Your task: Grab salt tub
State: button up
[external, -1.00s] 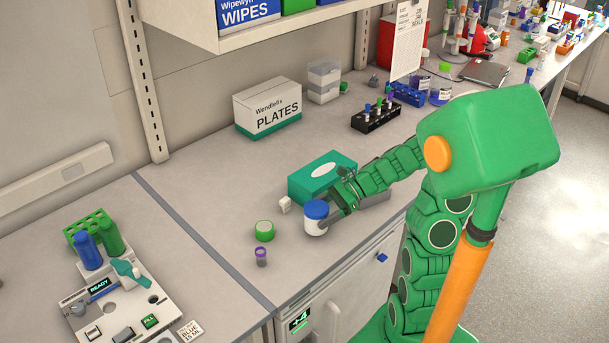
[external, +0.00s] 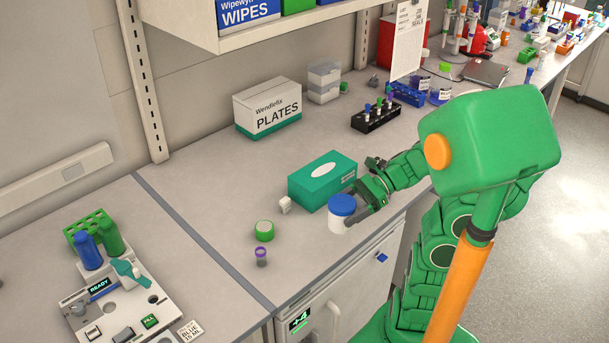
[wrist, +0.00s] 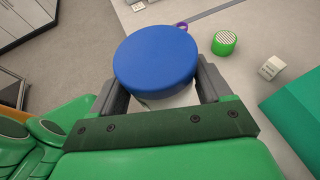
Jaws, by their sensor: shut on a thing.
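The salt tub (external: 341,222) is a white tub with a blue lid. In the external view it is by the front edge of the bench, in front of the teal tissue box. My gripper (external: 364,204) has its fingers on the tub from the right. In the wrist view the blue lid of the tub (wrist: 155,62) fills the space between the two dark fingers of my gripper (wrist: 158,88), one on each side. It is shut on the tub. The tub's label is hidden. The tub looks upright and raised a little above the bench.
The teal tissue box (external: 322,182) stands just behind the tub. A small white block (external: 285,205), a green-capped jar (external: 264,231) and a purple-capped vial (external: 261,257) are to its left. A dark tube rack (external: 376,117) and a PLATES box (external: 268,109) stand farther back.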

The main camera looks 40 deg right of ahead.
jog(key=shift+s+a+r, duration=0.1)
jog(key=shift+s+r, duration=0.1)
jog(key=shift+s, duration=0.45)
jog(key=shift+s+a+r, duration=0.1)
jog(key=shift+s+r, duration=0.1)
jog(key=shift+s, duration=0.4)
jog(key=shift+s+r, duration=0.25)
jog(key=shift+s, duration=0.15)
jog(key=shift+r, duration=0.1)
